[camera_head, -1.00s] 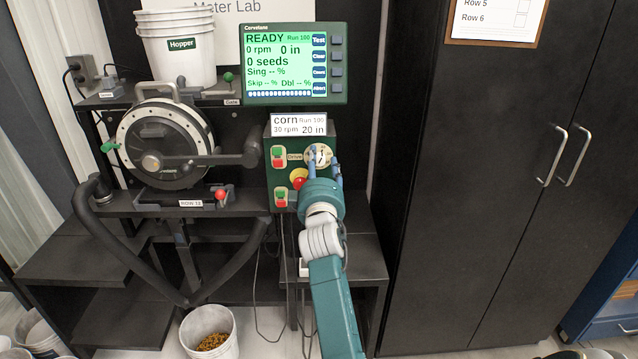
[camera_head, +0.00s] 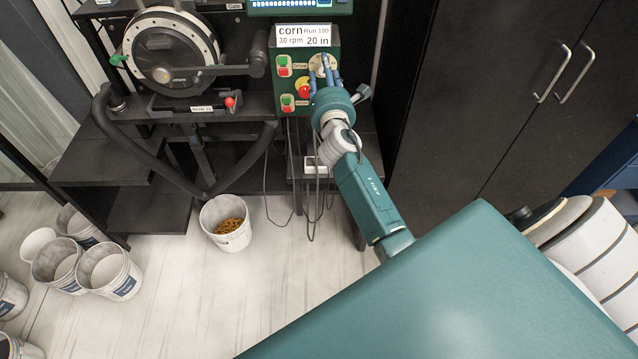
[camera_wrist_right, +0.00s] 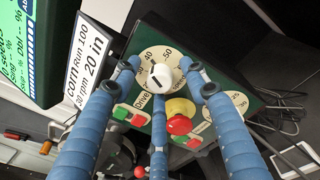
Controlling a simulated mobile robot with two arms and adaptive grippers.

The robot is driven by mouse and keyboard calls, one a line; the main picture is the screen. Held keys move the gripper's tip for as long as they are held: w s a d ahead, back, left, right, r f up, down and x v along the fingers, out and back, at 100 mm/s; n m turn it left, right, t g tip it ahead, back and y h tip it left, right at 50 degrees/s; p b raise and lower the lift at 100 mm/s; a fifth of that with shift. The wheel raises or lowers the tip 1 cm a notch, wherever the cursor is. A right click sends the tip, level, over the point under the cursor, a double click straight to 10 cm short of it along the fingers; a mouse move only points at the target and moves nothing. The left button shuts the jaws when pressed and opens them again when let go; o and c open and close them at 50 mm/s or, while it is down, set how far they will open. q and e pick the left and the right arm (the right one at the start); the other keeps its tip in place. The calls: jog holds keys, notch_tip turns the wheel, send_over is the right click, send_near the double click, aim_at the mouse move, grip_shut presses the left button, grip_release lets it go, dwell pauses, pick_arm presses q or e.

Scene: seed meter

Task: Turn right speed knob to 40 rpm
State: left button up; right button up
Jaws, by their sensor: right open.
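The speed knob (camera_wrist_right: 161,77) is white with a dark pointer mark, at the centre of a cream dial (camera_wrist_right: 147,92) on the green control box (camera_head: 275,68). In the right wrist view the numbers 40 and 50 show at the dial's upper edge; the exact pointer reading is hard to tell. My right gripper (camera_wrist_right: 159,76) is open, its three blue fingers spread around the knob. In the head view the right gripper (camera_head: 324,72) covers part of the dial (camera_head: 317,62). My left gripper is not in view.
A red stop button (camera_wrist_right: 179,124) on yellow sits close below the knob. Green and red buttons (camera_head: 284,66) are left of it. A second dial (camera_wrist_right: 236,100) is partly hidden by a finger. The card (camera_head: 303,36) above reads corn, 30 rpm, 20 in. A black cabinet (camera_head: 500,90) stands right.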

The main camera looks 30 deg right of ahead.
jog(key=s+a+n+b, duration=0.15)
jog(key=s+a, duration=0.35)
jog(key=s, duration=0.5)
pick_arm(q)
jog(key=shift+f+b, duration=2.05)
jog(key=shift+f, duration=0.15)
pick_arm(e)
jog(key=s+a+f+m+g+y, duration=0.1)
jog(key=a+f+m, duration=0.1)
jog(key=f, duration=0.9)
jog(key=s+a+f+m+g+y, duration=0.2)
jog(key=f, duration=0.9)
jog(key=s+a+f+m+g+y, duration=0.1)
jog(key=s+a+f+m+g, duration=0.1)
jog(key=f, duration=0.9)
jog(key=shift+a+y, duration=0.15)
jog(key=shift+y, duration=0.15)
jog(key=shift+r+m, duration=0.1)
jog(key=shift+m, duration=0.15)
